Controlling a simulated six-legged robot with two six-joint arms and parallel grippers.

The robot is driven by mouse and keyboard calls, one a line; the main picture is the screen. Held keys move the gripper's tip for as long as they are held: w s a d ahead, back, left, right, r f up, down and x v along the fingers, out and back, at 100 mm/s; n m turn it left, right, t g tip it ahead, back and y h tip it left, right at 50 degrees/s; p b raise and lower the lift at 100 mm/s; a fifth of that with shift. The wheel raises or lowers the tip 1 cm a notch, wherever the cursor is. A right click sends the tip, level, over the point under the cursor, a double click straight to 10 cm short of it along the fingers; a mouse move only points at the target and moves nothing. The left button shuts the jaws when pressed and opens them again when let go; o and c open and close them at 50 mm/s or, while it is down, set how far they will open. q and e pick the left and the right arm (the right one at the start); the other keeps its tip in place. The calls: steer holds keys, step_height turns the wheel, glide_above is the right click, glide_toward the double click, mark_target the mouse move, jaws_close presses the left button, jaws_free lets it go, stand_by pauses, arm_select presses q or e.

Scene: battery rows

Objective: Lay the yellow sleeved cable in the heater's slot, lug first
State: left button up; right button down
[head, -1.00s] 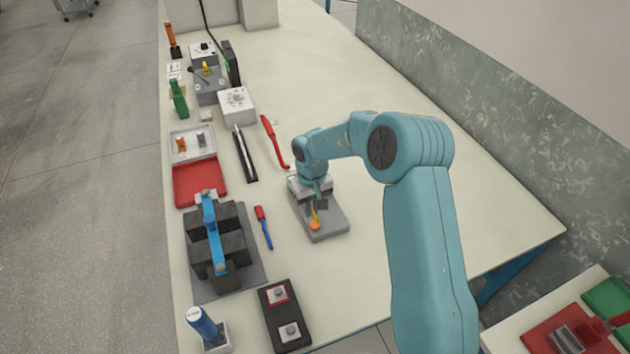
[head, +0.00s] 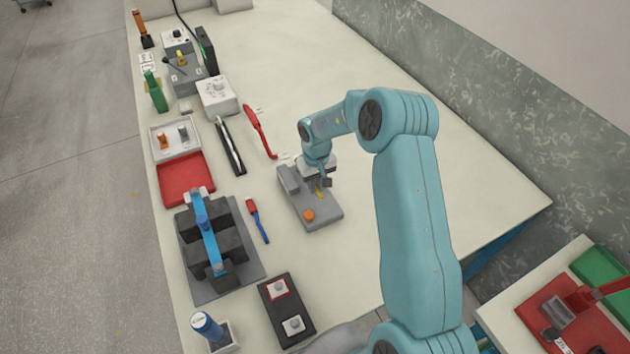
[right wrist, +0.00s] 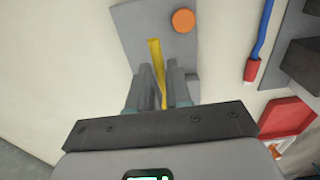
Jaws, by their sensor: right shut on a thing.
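The heater (head: 322,218) is a grey base with a grey raised block (head: 288,178) at its left back and an orange round button (head: 308,215) near its front. My right gripper (head: 325,183) is over the heater's right side, shut on the yellow sleeved cable (head: 319,193). In the right wrist view, the yellow cable (right wrist: 155,52) runs between the fingers (right wrist: 160,85) and out over the grey base (right wrist: 127,18), toward the orange button (right wrist: 183,20). The lug and the slot cannot be made out. I cannot tell whether the cable touches the base. My left gripper is out of view.
A red-and-blue tool (head: 258,220) lies left of the heater. A red curved tool (head: 258,130) and a black strip (head: 230,147) lie behind it. A dark battery fixture (head: 255,277) stands further left.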

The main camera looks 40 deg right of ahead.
mark_target(316, 204)
steer(key=shift+w+d+f, duration=0.1)
steer(key=shift+w+f, duration=0.05)
steer(key=shift+f, duration=0.8)
steer(key=shift+s+f+b, duration=0.25)
steer(key=shift+f+b, duration=0.05)
steer(key=shift+f, duration=0.6)
steer(key=shift+w+f, duration=0.25)
steer(key=shift+f, duration=0.85)
steer(key=shift+s+f+b, duration=0.15)
steer(key=shift+f+b, duration=0.1)
steer(key=shift+b, duration=0.05)
steer(key=shift+f, duration=0.1)
steer(key=c, duration=1)
jaws_free()
